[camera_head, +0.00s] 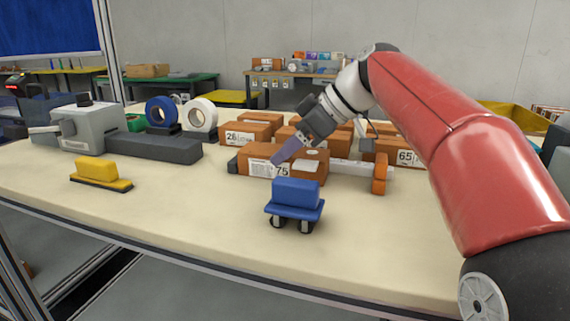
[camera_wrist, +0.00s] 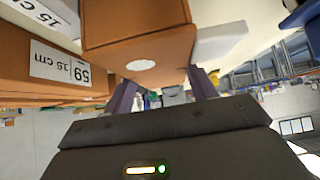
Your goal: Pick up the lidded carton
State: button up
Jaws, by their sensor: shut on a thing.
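The lidded carton, a brown box, sits among other cartons on the table, with a printed "75" label on its front (camera_head: 262,169). My gripper (camera_head: 285,152) comes down on it from the upper right, with its fingers at the carton's top. In the wrist view, a brown carton (camera_wrist: 155,40) with a white round sticker lies just ahead of my fingers (camera_wrist: 163,92), which are shut on it. The fingers hide part of the carton, and the exact contact is hard to see. The carton appears to rest at table level.
Other brown cartons stand close behind and beside it, one labelled 26 (camera_head: 240,138) and one labelled 65 (camera_head: 405,157). A yellow block (camera_head: 97,169) and a grey machine (camera_head: 90,126) are left.

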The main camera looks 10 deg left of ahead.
jog(key=shift+r, duration=0.15)
notch_tip(320, 180, up, 8)
jog(key=p, duration=0.3)
jog(key=shift+w+f, duration=0.1)
jog(key=shift+f, duration=0.15)
notch_tip(320, 180, up, 2)
jog(key=shift+r, duration=0.1)
